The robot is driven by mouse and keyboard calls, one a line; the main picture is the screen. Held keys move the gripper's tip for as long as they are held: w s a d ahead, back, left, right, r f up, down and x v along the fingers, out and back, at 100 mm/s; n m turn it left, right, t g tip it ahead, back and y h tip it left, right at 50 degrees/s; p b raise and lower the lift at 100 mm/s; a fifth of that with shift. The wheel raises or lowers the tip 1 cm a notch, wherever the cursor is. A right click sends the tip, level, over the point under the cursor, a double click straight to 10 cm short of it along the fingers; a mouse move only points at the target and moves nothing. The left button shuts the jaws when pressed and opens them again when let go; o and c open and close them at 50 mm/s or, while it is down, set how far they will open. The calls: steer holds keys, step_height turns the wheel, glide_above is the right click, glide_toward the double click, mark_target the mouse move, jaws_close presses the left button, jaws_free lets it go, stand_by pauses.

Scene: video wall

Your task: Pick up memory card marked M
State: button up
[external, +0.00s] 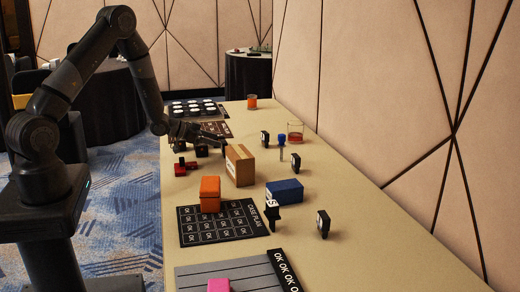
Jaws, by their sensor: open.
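I cannot make out the letter M on anything in this view. Several small dark card-like pieces stand on the table: one at the back (265,138), one at the middle right (295,161), one at the front right (323,223) and a taller one (271,211) at the mat's right edge. Which of them, if any, is the memory card I cannot tell. My gripper (220,139) is open and low over the table's left side, behind the cardboard box. No object shows between its fingers. Small dark items (201,150) lie just below it, partly hidden.
A cardboard box (239,166), an orange case (210,195) on a black CASE PLAN mat (242,230) and a blue box (285,191) stand mid-table. Red pieces (181,169) lie left. The front-right table surface is clear.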

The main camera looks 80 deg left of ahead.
mark_target(220, 141)
steer(key=x, duration=0.4)
steer(key=shift+w+f, duration=0.2)
steer(key=shift+w, duration=0.1)
steer(key=c, duration=1.1)
